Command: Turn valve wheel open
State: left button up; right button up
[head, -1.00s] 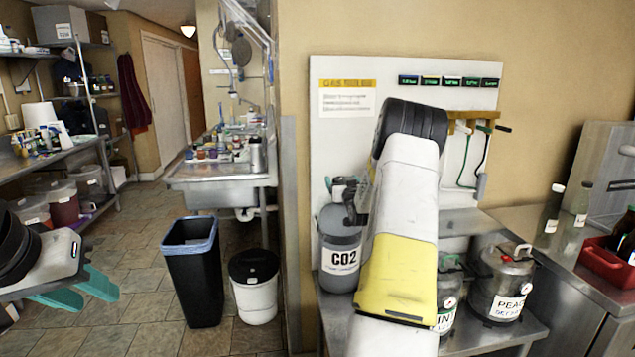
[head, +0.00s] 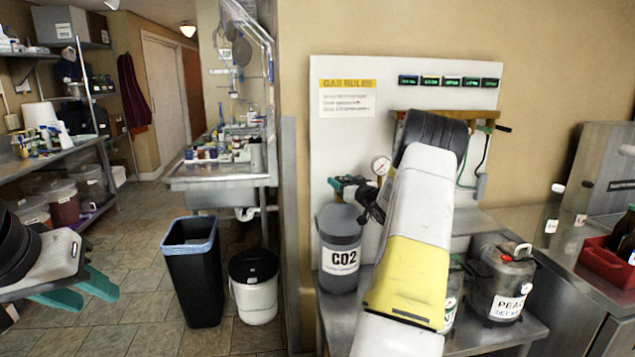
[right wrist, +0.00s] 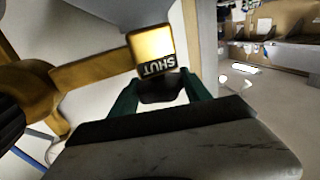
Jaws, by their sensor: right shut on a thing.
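The grey CO2 cylinder (head: 340,245) stands upright on a steel bench in the head view, a round gauge (head: 381,165) beside its top. My right gripper (head: 350,184) is at the cylinder top, partly hidden by my arm. In the right wrist view, its green fingers (right wrist: 162,90) are shut on a dark piece, seemingly the valve wheel (right wrist: 161,86), mostly hidden. A brass fitting (right wrist: 85,75) carries a yellow tag (right wrist: 152,51) reading SHUT, just beyond the fingertips. My left gripper (head: 78,291) is open and empty at the lower left.
A jug labelled PEAC (head: 498,285) stands right of my arm on the bench (head: 490,338). A white panel (head: 335,135) with a gas rules sign is behind. A black bin (head: 195,280) and white bucket (head: 254,290) stand on the floor to the left.

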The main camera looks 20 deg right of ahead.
jog(key=shift+n+g+y, duration=0.7)
jog(key=shift+n+y, duration=1.2)
jog(key=shift+y, duration=1.3)
jog(key=o, duration=1.4)
jog(key=shift+s, duration=0.1)
jog(key=v, duration=0.7)
jog(key=shift+s+d+r, duration=0.1)
jog(key=shift+s+d, duration=0.1)
jog(key=shift+s, duration=0.05)
